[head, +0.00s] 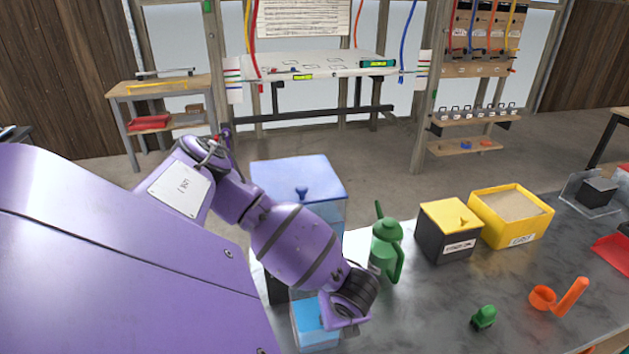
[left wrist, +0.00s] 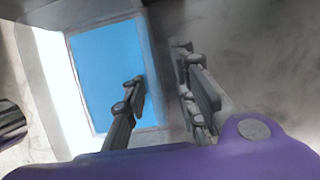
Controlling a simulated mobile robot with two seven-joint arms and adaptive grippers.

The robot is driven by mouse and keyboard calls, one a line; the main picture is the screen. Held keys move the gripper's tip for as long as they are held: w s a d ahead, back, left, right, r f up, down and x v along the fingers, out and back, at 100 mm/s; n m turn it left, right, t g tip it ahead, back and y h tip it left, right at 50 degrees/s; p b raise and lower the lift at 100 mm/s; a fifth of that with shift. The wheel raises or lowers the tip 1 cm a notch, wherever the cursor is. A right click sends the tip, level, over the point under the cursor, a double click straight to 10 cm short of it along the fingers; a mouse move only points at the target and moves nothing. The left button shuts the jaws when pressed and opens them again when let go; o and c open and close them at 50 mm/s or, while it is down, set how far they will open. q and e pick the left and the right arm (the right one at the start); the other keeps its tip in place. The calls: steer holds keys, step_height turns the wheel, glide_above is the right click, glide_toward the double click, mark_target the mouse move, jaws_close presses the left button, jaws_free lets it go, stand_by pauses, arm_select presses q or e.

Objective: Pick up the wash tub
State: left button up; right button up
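The wash tub (head: 318,345) is a small box with a bright blue inside, low in the head view on the worktop. Its pale wall also shows in the left wrist view (left wrist: 158,60). My left gripper (left wrist: 163,78) is open in the left wrist view. One finger shows over the blue inside and the other beyond the wall, so they lie on either side of that wall with a gap between. Whether either finger touches the wall I cannot tell. In the head view my purple wrist hides the fingers and part of the tub's right side. My right gripper is not in view.
A large blue lidded container (head: 300,172) stands behind my forearm. A green can with a spout (head: 387,245), a black box with a yellow lid (head: 448,235) and a yellow sand bin (head: 510,215) stand to the right. An orange scoop (head: 557,298) and small green object (head: 484,318) lie nearer.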

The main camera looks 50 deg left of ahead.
arm_select(q)
jaws_close()
steer(key=shift+r, duration=0.1)
stand_by(0.4)
